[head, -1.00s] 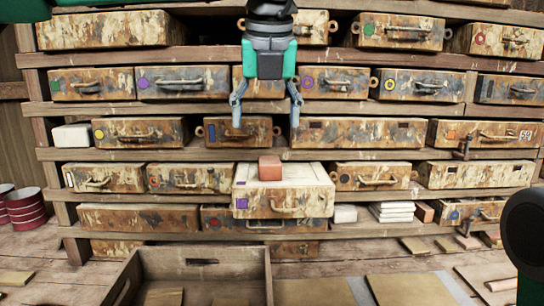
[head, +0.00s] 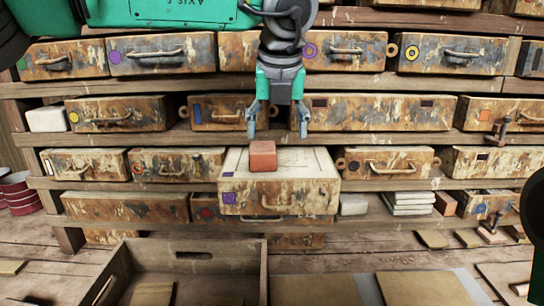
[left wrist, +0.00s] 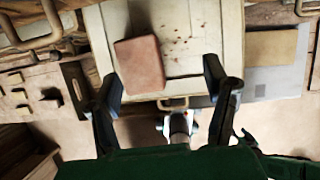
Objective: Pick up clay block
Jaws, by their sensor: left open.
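The clay block (head: 263,156) is a small reddish-brown brick. It lies on top of a pulled-out pale box (head: 290,197) with a purple square mark on its front. My left gripper (head: 277,128) is open and points down above the block, with its fingers apart and empty. In the left wrist view the block (left wrist: 139,66) lies on the pale box top, beyond the open fingers of my left gripper (left wrist: 164,85) and left of the middle between them. A dark part at the right edge of the head view may be my right arm; no right gripper fingers show.
Shelves full of worn drawers with handles (head: 130,165) stand behind and around. An open wooden crate (head: 185,258) is at the front left. Red bowls (head: 18,192) stand at the far left. White slabs (head: 408,202) lie on a lower shelf to the right.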

